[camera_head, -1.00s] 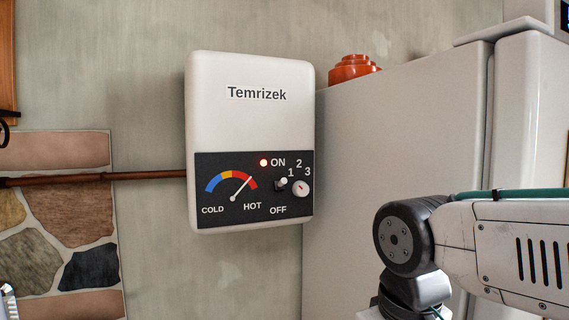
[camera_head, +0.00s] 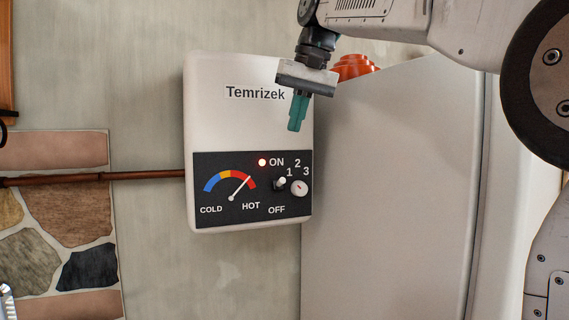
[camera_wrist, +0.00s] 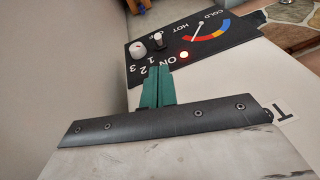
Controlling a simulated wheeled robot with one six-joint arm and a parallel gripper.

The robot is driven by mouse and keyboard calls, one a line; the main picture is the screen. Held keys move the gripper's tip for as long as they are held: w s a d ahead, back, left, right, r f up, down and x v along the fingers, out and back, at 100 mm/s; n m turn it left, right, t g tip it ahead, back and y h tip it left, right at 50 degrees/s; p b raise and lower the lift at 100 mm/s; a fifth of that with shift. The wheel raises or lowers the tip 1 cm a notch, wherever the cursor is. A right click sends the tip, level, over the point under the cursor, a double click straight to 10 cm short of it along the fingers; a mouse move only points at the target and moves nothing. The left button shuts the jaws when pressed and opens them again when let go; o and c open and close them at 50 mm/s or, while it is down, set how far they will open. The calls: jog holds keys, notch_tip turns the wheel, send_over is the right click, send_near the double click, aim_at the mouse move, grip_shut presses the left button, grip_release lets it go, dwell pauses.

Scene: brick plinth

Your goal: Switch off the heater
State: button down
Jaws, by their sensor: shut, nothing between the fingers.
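The white heater (camera_head: 245,75) marked "Temrizek" hangs on the wall. Its black panel has a small toggle switch (camera_head: 280,184) between ON and OFF, tilted up toward ON. The red lamp (camera_head: 262,162) beside ON is lit. A round knob (camera_head: 299,188) marked 1, 2, 3 sits right of the switch, and the gauge needle (camera_head: 240,188) points toward HOT. My gripper (camera_head: 296,127), with green fingers, is shut and empty, pointing down in front of the heater's upper right, above the switch. In the wrist view the fingertips (camera_wrist: 158,72) appear just short of the switch (camera_wrist: 156,38), beside the lamp (camera_wrist: 184,55).
A white fridge-like cabinet (camera_head: 390,190) stands close on the heater's right, with an orange pot (camera_head: 354,67) on top. A copper pipe (camera_head: 110,176) enters the heater from the left. The wall below the heater is clear.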

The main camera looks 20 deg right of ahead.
aim_at(284, 163)
jog(key=shift+f, duration=0.1)
jog(key=x, duration=0.9)
jog(key=shift+w+a+f, duration=0.1)
jog(key=shift+w+f, duration=0.1)
jog(key=shift+f, duration=0.15)
jog(key=shift+a, duration=0.1)
